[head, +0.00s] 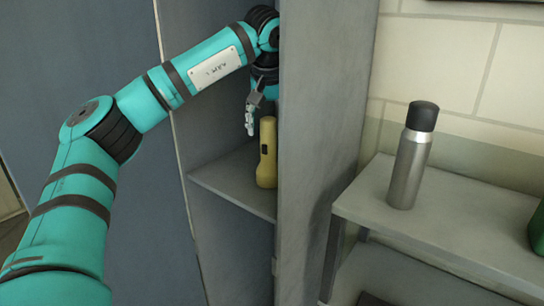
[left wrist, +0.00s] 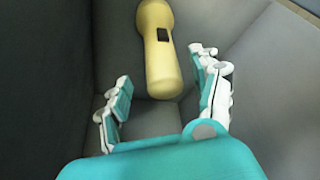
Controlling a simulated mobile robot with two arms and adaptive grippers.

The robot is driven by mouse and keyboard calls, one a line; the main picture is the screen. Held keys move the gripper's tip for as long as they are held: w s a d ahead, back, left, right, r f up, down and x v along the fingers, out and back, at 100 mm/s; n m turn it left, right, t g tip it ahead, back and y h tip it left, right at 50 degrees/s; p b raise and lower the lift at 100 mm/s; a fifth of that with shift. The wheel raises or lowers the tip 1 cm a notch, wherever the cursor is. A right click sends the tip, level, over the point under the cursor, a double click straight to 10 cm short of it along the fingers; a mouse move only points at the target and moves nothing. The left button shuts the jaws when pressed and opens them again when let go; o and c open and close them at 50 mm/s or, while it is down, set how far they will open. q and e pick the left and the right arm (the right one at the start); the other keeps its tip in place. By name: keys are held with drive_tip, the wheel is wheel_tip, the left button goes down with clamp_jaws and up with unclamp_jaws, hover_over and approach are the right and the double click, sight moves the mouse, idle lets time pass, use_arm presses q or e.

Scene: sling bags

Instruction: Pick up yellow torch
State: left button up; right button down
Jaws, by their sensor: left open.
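The yellow torch (head: 267,155) stands upright on a grey shelf (head: 228,182) inside a tall locker in the head view. Its right side is partly cut off by the locker's side panel. My left gripper (head: 250,118) is inside the locker, just left of the torch's upper part. In the left wrist view the torch (left wrist: 160,52) lies ahead, with a dark switch on its side. Its near end reaches toward the gap between the open fingers of my left gripper (left wrist: 165,95). The fingers are not closed on it. My right gripper is not in view.
The locker's side panel (head: 322,110) stands close to the right of the torch. A steel bottle with a black cap (head: 410,165) stands on a grey bench (head: 365,207) outside the locker. A green object (head: 537,230) sits at the right edge.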

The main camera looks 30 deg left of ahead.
sight(269, 140)
use_arm(q)
drive_tip(key=shift+w+a+f, duration=0.1)
drive_tip(key=shift+a+f, duration=0.1)
drive_tip(key=shift+f, duration=0.2)
drive_tip(key=p+x, duration=0.2)
drive_tip(key=x, duration=0.2)
drive_tip(key=shift+a+f, duration=0.15)
drive_tip(key=shift+f, duration=0.1)
drive_tip(key=shift+w+f, duration=0.15)
drive_tip(key=shift+f, duration=0.15)
clamp_jaws()
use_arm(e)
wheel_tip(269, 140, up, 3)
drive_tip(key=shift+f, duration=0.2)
